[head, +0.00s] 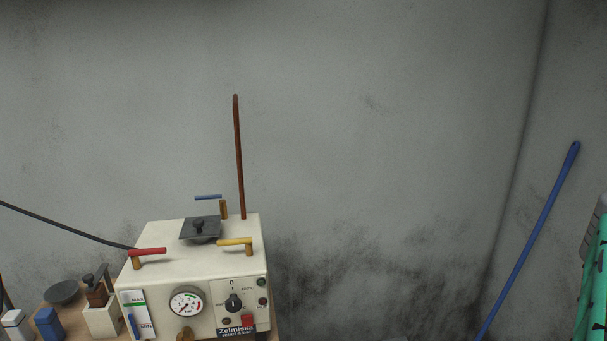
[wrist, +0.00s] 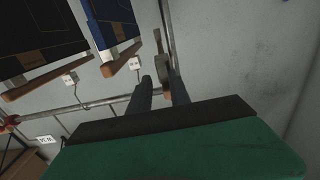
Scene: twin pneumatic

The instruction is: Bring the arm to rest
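My gripper (wrist: 162,84) shows in the wrist view, with its green body along the bottom and two dark fingers pointing up. The fingers stand apart with a gap between them, and I see nothing held there. Wall and a pipe show beyond the fingertips. The head view does not show the gripper's fingers.
A white machine (head: 191,263) with a gauge, knob and coloured levers stands lower left. A blue pole (head: 530,240) leans at the right. In the wrist view, dark and blue panels (wrist: 110,22) hang upper left, and a pipe (wrist: 75,108) runs along the wall.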

